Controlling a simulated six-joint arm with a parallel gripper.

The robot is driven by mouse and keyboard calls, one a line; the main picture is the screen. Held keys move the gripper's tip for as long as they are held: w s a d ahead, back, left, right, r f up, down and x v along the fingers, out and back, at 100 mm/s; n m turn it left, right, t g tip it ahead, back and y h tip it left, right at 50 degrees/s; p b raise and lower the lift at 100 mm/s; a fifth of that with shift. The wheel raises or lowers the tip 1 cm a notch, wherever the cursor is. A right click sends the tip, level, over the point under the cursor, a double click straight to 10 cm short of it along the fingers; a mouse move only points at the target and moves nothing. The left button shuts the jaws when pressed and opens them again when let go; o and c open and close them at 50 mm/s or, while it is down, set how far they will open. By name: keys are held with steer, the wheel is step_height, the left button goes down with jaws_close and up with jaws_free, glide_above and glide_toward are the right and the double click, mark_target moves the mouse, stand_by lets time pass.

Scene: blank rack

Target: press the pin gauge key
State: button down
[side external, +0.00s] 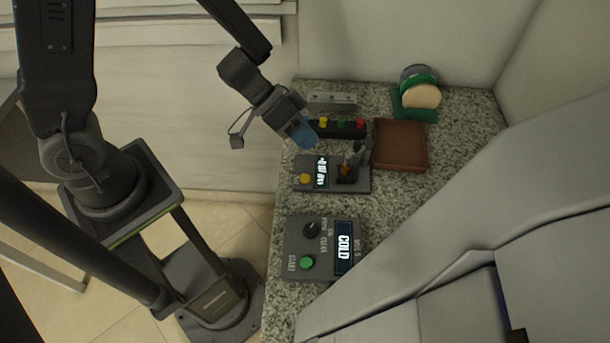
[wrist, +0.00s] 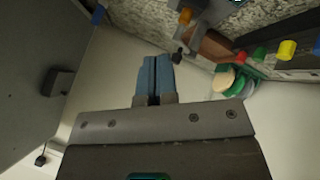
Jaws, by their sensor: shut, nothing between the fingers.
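My gripper (side external: 303,134) has blue fingertips, pressed together and empty. In the side view they hover near the left end of a dark key strip (side external: 352,134). The strip carries coloured keys: yellow (side external: 323,122), green (side external: 340,125) and red (side external: 359,122). In the wrist view the shut fingers (wrist: 155,78) point at pale background. That view shows the red key (wrist: 240,57), green key (wrist: 259,54), yellow key (wrist: 287,49) and a blue key (wrist: 317,45) at the picture's edge. I cannot read which key is the pin gauge one.
A grey device (side external: 361,186) with a yellow button and display stands in front of the strip. A control box (side external: 293,241) reading COLD is nearer. A brown tray (side external: 400,146) and a green rack (side external: 408,115) with discs are to the right.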

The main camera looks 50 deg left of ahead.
mark_target(305, 176)
steer(key=shift+f, duration=4.35)
steer(key=shift+f, duration=0.4)
steer(key=shift+f, duration=0.45)
steer(key=shift+r, duration=0.9)
steer(key=shift+r, duration=2.5)
